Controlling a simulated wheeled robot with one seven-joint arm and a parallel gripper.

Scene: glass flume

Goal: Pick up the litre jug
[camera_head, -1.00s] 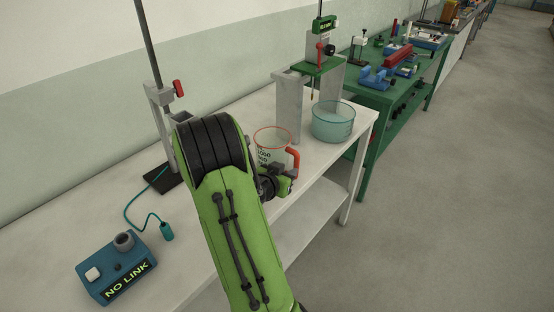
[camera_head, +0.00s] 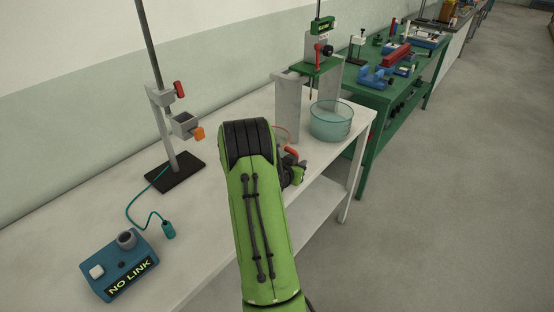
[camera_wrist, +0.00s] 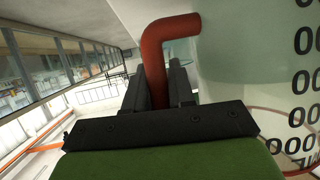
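The litre jug (camera_head: 289,134) stands on the white bench. In the head view my arm hides most of it, leaving part of its red rim and red handle (camera_head: 291,151). In the wrist view its clear wall with black numbers (camera_wrist: 240,60) fills the right side. The red handle (camera_wrist: 153,60) runs down between the two dark fingers of my gripper (camera_wrist: 158,88). The fingers sit close against both sides of the handle and look shut on it. In the head view my gripper (camera_head: 296,173) is mostly hidden behind my arm.
A glass basin (camera_head: 331,121) stands just beyond the jug, beside a grey stand (camera_head: 288,108) with a green top. A clamp stand (camera_head: 174,178) and a blue "NO LINK" box (camera_head: 120,268) are to the left. A green table (camera_head: 364,150) adjoins the bench's far end.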

